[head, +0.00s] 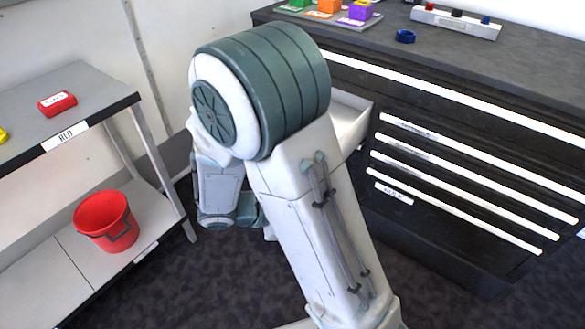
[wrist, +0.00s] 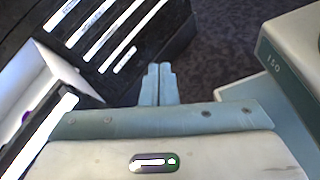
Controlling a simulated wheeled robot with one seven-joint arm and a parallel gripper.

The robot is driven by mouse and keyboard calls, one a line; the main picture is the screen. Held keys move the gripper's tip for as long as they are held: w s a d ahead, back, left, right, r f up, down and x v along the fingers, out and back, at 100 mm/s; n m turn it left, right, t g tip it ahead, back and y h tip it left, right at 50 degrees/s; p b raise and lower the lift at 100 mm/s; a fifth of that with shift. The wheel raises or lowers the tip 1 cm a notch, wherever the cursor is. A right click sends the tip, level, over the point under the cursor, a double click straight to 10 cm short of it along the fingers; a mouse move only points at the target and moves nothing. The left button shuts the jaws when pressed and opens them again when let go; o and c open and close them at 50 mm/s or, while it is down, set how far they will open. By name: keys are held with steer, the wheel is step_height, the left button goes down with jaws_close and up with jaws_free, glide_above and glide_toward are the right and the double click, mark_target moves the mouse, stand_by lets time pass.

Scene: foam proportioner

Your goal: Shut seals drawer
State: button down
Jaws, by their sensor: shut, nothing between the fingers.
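An open drawer (head: 350,122) sticks out from the left part of the dark cabinet, its pale inside wall showing to the right of my arm. In the wrist view the open drawer (wrist: 45,85) is at the left, with a pale interior, a small purple item inside and a white strip along its front. Its label is not readable, so I cannot tell whether it is the seals drawer. My gripper (wrist: 158,84) is shut and empty, right of the drawer and apart from it in the picture. In the head view my arm hides much of the drawer, and the fingertips are not clear.
Closed drawers with white strips (head: 465,182) stand right of the open one. At left, a shelf unit (head: 90,92) carries a red bucket (head: 105,222). Dark floor lies between.

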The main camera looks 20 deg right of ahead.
steer(key=w+a+f+n+t+h+p, duration=0.15)
steer(key=w+a+f+n+t, duration=0.25)
steer(key=w+a+n+t, duration=0.6)
steer(key=w+d+n+t+b, duration=0.1)
steer(key=w+d, duration=0.4)
steer(key=d, duration=0.7)
steer(key=shift+w, duration=0.3)
